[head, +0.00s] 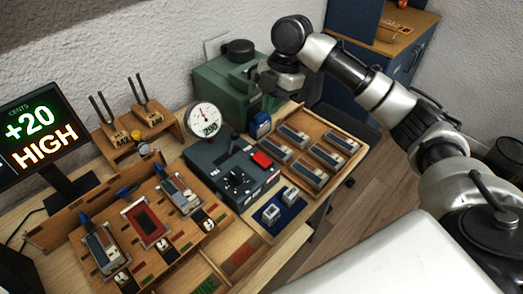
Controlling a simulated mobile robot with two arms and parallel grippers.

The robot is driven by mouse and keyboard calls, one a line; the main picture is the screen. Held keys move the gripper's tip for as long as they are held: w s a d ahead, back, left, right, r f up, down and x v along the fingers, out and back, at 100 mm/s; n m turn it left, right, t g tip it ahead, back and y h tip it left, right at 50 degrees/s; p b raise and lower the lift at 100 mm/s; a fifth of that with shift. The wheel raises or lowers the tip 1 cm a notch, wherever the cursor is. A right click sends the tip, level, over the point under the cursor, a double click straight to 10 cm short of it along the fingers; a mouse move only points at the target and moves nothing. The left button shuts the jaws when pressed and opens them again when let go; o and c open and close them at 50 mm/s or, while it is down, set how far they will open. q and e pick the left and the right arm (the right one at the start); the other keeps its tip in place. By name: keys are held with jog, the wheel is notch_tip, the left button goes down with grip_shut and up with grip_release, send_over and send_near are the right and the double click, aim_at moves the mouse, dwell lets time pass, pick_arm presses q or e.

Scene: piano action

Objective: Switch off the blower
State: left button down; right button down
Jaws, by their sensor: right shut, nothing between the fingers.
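A green machine (218,88) with a black round cap stands at the back against the wall; it looks like the blower, but no label shows. In front of it is a dark grey box (208,160) with a round gauge (202,118), a black knob (237,177) and a red switch (262,159). I cannot tell the switch's position. My right gripper (268,87) is shut and empty, pointing down beside the green machine's right side, behind and above the dark box. Its fingertips are hard to make out, and I cannot tell if they touch the machine. My left gripper is out of view.
A small blue item (260,125) stands below my right gripper. A wooden tray (341,128) holds several reed-like blocks to the right. A wooden rack (75,243), tuning forks (139,92) and a display (38,128) reading "+20 HIGH" are on the left.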

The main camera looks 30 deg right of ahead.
aim_at(258, 156)
jog(key=shift+s, duration=0.1)
jog(key=p+x, duration=0.1)
jog(key=x, duration=0.3)
jog(key=p+x, duration=0.1)
jog(key=x, duration=0.7)
jog(key=shift+w+d+f+p, duration=0.2)
jog(key=shift+d+f+p, duration=0.1)
jog(key=shift+f+p, duration=0.1)
jog(key=shift+w+f, duration=0.1)
jog(key=shift+f, duration=0.5)
jog(key=shift+f, duration=0.25)
